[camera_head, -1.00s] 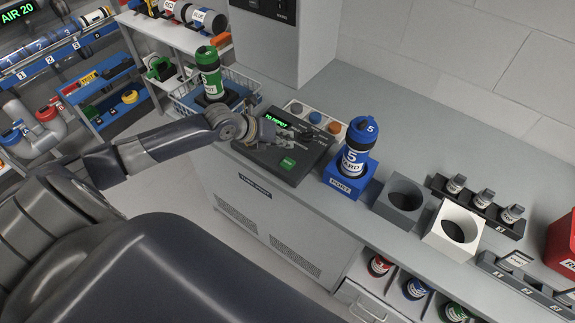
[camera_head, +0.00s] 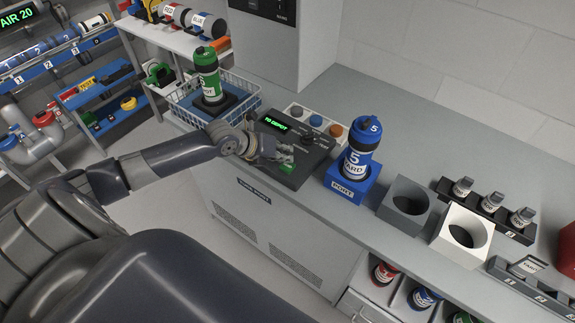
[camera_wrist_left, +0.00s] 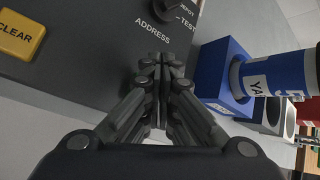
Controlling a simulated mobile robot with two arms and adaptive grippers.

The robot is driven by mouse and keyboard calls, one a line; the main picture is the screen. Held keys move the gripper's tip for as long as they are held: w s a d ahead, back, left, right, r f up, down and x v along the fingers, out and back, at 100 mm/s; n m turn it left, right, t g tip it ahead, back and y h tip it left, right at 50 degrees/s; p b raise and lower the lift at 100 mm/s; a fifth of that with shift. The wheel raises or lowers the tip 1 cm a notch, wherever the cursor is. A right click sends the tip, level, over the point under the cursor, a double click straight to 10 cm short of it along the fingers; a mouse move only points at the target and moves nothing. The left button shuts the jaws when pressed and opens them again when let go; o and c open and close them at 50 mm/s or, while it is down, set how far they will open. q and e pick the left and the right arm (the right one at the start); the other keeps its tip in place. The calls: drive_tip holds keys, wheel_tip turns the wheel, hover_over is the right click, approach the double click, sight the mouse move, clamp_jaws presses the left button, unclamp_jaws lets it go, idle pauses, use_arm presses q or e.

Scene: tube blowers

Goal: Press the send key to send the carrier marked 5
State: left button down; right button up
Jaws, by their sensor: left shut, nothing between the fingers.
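The carrier marked 5 (camera_head: 358,160) is blue with a white label and stands upright in the blue block labelled PORT (camera_head: 346,184). It also shows in the left wrist view (camera_wrist_left: 280,76). Left of the port is the dark console (camera_head: 312,158), with a lit green display (camera_head: 276,124) reading TO DEPOT. The green key (camera_head: 287,168) on its front part is partly covered by my left gripper (camera_head: 284,156). That gripper is shut and empty, its fingertips low over the console. In the left wrist view the shut fingers (camera_wrist_left: 162,65) hide the green key. Whether they touch it I cannot tell.
A green carrier (camera_head: 208,78) stands in a wire basket (camera_head: 180,106) left of the console. A grey holder (camera_head: 385,208) and a white holder (camera_head: 443,239) stand right of the port. A yellow CLEAR key (camera_wrist_left: 22,34) and the word ADDRESS show on the console.

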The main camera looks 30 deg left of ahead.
sight(285, 164)
idle(0.8)
use_arm(q)
drive_tip(key=shift+f+b, duration=0.45)
drive_tip(key=shift+b, duration=0.05)
drive_tip(key=shift+f+b, duration=0.4)
drive_tip(key=shift+f, duration=0.05)
idle(0.5)
drive_tip(key=shift+r, duration=0.1)
drive_tip(key=shift+r+p, duration=0.6)
drive_tip(key=shift+r, duration=0.2)
drive_tip(key=shift+r+p, duration=1.95)
drive_tip(key=shift+r, duration=0.6)
drive_tip(key=shift+f, duration=0.1)
